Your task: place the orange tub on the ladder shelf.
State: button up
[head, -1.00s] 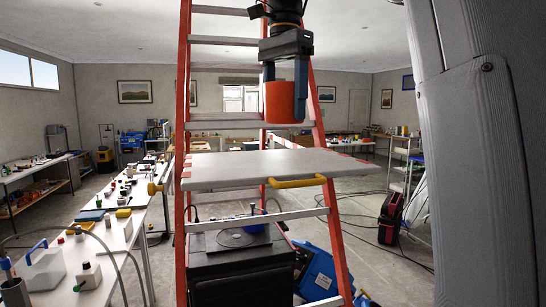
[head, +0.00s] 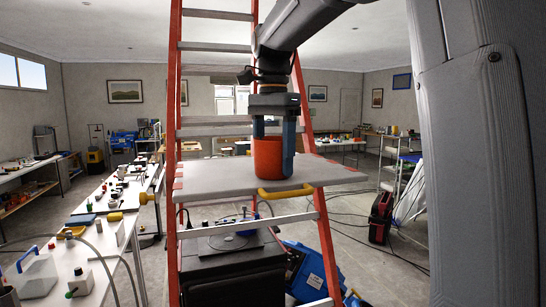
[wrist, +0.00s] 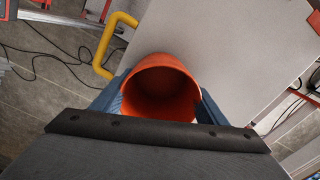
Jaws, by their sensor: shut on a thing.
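The orange tub (head: 268,157) is upright between the blue fingers of my gripper (head: 273,160), which is shut on it. In the head view its bottom is at or just above the grey ladder shelf (head: 220,182), near the front edge; I cannot tell if it touches. In the wrist view I look into the open, empty tub (wrist: 160,90), with a finger on each side and the shelf (wrist: 225,40) beyond. The tub hides part of the shelf. The rest of the shelf top looks bare.
The red ladder (head: 172,120) has a rail on each side of the shelf. A yellow handle (head: 286,194) sticks out at the shelf's front edge. A black cabinet (head: 235,275) stands below. A cluttered bench (head: 100,265) is at left.

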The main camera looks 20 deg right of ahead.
jog(key=shift+f, duration=0.15)
jog(key=o, duration=1.1)
notch_tip(320, 180, up, 12)
jog(key=b, duration=0.3)
